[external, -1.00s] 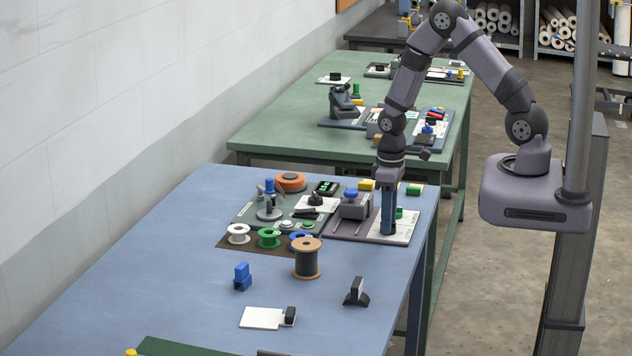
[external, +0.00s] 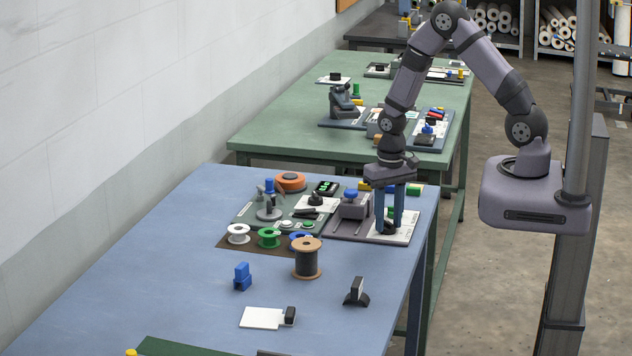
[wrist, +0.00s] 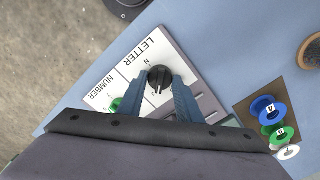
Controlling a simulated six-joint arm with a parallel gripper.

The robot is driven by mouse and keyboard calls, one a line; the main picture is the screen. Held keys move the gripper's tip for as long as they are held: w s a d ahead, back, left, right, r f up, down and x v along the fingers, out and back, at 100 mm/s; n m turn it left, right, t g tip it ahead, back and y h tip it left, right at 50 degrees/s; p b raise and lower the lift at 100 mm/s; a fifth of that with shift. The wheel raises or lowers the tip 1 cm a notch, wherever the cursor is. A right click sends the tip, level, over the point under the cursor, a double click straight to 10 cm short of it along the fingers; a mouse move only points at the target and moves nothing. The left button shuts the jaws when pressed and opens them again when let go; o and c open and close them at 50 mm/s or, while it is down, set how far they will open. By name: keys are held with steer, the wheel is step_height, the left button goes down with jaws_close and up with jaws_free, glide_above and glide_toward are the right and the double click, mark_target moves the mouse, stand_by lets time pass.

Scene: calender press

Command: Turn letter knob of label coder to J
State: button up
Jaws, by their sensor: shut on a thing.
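The label coder's white panel (wrist: 130,75) carries the words LETTER and NUMBER in the wrist view; it also shows in the external view (external: 404,236). The black letter knob (wrist: 160,76) sits beside the word LETTER. My gripper (wrist: 159,82) is shut on this knob, with one blue finger on each side. A light pointer mark on the knob faces down the picture, toward my wrist. The small letters around the knob are too blurred to read. In the external view my gripper (external: 387,229) points straight down at the panel. A green knob (wrist: 116,104) sits by NUMBER.
A grey device with a blue knob (external: 351,193) stands just left of my fingers. Spools (external: 268,237) and a larger brown spool (external: 307,259) stand further left and nearer the camera. The table's right edge is close. The blue table (external: 190,260) is clear at front left.

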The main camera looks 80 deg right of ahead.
mark_target(388, 222)
steer(key=shift+m, duration=1.1)
steer(key=o, duration=1.1)
steer(key=shift+c, duration=0.2)
steer(key=shift+r, duration=0.15)
steer(key=shift+r+b, duration=0.95)
steer(key=shift+r, duration=2.6)
